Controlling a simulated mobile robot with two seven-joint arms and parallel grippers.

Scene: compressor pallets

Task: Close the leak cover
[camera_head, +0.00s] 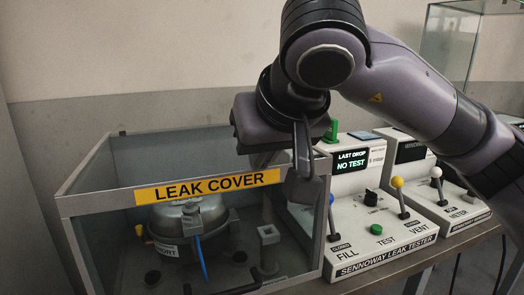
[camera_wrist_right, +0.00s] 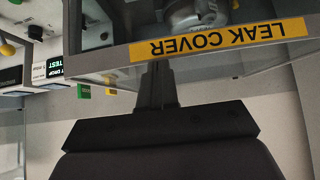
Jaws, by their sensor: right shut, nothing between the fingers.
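The leak cover (camera_head: 92,184) is a clear box with a grey frame at the left of the head view, bearing a yellow "LEAK COVER" label (camera_head: 208,187). The label shows upside down in the right wrist view (camera_wrist_right: 218,40). A grey compressor (camera_head: 187,218) with a blue tube is inside the box. My right gripper (camera_head: 303,190) is shut and empty at the cover's right end, its fingers pointing down. In the wrist view its fingertips (camera_wrist_right: 157,68) lie close to the labelled frame bar; I cannot tell whether they touch. My left gripper is out of view.
A black handle (camera_head: 238,288) shows at the cover's lower front. My right arm hides part of the tester's back.

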